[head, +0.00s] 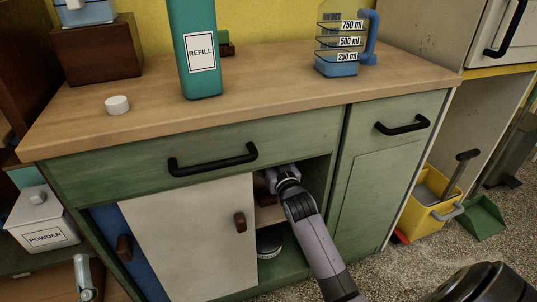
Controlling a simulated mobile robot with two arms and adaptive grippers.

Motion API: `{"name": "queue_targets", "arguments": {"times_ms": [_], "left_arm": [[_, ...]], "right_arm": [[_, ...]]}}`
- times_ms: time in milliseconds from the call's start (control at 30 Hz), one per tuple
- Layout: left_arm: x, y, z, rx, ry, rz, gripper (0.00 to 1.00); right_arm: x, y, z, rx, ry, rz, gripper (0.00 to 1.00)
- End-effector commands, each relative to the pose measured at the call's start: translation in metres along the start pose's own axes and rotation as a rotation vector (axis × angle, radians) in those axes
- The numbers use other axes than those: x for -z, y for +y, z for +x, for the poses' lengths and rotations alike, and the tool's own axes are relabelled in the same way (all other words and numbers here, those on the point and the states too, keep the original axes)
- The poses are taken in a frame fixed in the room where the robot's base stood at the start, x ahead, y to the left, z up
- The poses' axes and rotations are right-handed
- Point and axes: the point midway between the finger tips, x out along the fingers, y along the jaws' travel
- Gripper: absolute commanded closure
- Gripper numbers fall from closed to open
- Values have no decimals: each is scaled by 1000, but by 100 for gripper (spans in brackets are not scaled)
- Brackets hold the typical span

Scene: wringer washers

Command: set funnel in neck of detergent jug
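A tall teal jug (195,50) with a REFILL label stands upright on the wooden counter; its top and neck are cut off by the upper frame edge. A small white round cap-like piece (117,105) lies on the counter to its left. I cannot make out a funnel. My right gripper (270,181) reaches into the open part of the green cabinet, just under the drawer; its fingers are partly hidden in shadow, and I cannot tell whether they hold anything. My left gripper is not in view.
The counter (270,88) has free room in the middle. A measuring jug (337,45) with a blue handle stands at the back right. A pale sliding door (190,240) covers part of the cabinet; a round tin (268,244) sits inside. A yellow bucket (428,215) stands right.

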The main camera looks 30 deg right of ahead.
Motion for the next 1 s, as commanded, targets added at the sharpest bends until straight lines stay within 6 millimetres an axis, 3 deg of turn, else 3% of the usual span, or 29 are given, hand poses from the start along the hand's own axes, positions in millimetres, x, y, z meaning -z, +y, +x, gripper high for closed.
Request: {"name": "queue_targets", "arguments": {"times_ms": [633,1000], "left_arm": [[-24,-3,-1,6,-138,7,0],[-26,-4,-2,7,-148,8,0]], "right_arm": [[5,0,0,0,0,0,37],[4,0,0,0,0,0,37]]}}
